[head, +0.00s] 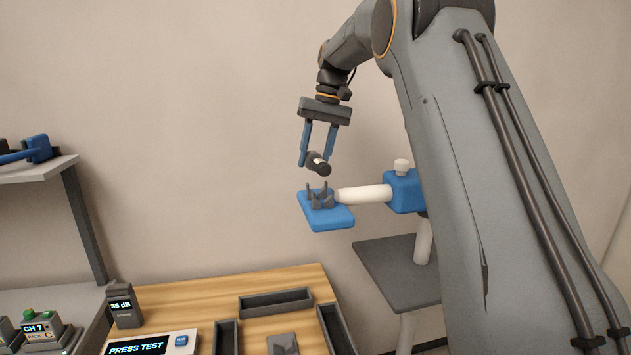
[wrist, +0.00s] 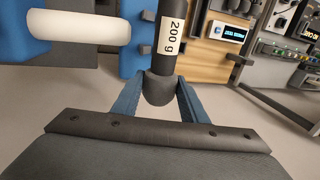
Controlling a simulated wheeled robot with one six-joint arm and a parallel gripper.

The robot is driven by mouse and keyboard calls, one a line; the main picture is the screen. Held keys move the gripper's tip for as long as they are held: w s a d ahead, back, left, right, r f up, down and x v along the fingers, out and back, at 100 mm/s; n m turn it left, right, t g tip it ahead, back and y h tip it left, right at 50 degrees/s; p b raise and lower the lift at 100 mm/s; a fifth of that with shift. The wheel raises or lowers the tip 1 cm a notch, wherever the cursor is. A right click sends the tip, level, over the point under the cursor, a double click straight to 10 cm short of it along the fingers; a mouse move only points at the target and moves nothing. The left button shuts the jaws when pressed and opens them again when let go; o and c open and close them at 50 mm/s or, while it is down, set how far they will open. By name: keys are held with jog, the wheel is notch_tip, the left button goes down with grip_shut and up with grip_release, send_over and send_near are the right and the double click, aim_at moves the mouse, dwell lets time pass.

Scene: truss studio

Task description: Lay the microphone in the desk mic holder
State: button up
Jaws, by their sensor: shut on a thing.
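The microphone (head: 318,163) is a dark rod with a white band; in the wrist view (wrist: 168,65) the band reads "200 g". My gripper (head: 316,160) is shut on it with blue fingers and holds it tilted. The gripper is above a blue plate (head: 330,219) with a grey forked cradle (head: 321,195); the microphone appears clear of the forks. A second grey holder (head: 283,345) stands on the wooden desk, cut off by the bottom edge of the head view. Its lower part is hidden.
A white arm (head: 363,194) carries the blue plate from a blue block (head: 404,191). Dark trays (head: 275,302) lie on the wooden desk (head: 190,293) near a meter (head: 124,305) and a "PRESS TEST" box (head: 150,344). A grey shelf (head: 40,170) is at left.

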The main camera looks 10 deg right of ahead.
jog(key=shift+d+p+x, duration=0.2)
jog(key=shift+p+x, duration=0.25)
jog(key=shift+x, duration=0.5)
jog(key=shift+d+p+x, duration=0.25)
jog(key=shift+p+x, duration=0.15)
jog(key=shift+x, duration=0.55)
jog(key=shift+d+p+x, duration=0.2)
jog(key=shift+p+x, duration=0.25)
jog(key=shift+x, duration=0.5)
jog(key=shift+f, duration=0.25)
jog(key=o, duration=1.2)
jog(key=shift+f+b, duration=0.15)
jog(key=shift+b, duration=0.2)
